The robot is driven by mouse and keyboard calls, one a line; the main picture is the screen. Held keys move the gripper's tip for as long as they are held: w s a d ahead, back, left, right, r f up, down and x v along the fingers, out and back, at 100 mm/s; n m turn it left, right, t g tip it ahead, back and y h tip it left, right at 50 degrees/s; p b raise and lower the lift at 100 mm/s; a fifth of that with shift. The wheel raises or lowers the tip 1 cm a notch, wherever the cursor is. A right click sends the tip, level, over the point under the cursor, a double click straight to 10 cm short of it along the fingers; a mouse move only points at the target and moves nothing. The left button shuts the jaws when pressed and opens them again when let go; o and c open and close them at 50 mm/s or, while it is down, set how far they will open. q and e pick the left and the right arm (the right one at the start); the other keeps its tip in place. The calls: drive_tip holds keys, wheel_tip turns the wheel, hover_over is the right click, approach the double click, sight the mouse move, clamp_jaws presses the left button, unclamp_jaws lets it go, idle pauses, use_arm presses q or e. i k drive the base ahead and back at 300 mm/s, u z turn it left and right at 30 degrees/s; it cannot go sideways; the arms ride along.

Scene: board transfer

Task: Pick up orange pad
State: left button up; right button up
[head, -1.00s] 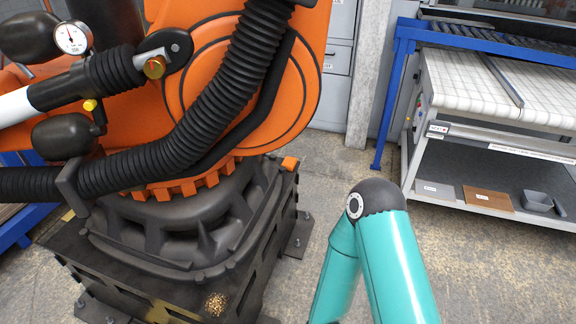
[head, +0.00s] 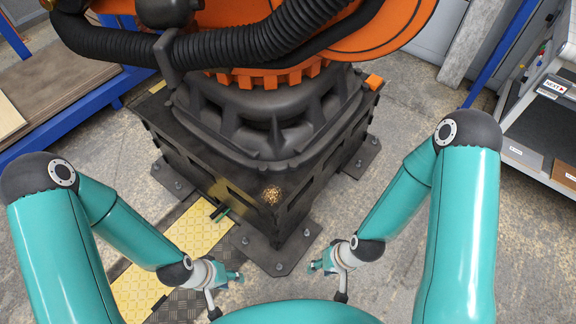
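A small orange block (head: 374,82), which looks like the orange pad, sits on the top right corner of the dark pedestal (head: 300,205) under a large orange machine. My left gripper (head: 236,276) hangs low in front of the pedestal, left of centre. My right gripper (head: 314,266) hangs low just right of centre. Both are well below and nearer than the orange block and touch nothing that I can see. They are too small and angled to tell open from shut.
The orange machine (head: 370,30) with black hoses stands above the pedestal. Bolted feet (head: 268,252) stick out at its base. A blue-framed rack (head: 75,105) is at the left, a shelf cart (head: 545,130) at the right. Concrete floor is free between pedestal and cart.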

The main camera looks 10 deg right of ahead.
sight(373, 81)
drive_tip(key=u, duration=0.1)
drive_tip(key=i, duration=0.2)
drive_tip(key=z, duration=3.2)
drive_tip(key=i, duration=2.75)
drive_tip(key=u, duration=1.75)
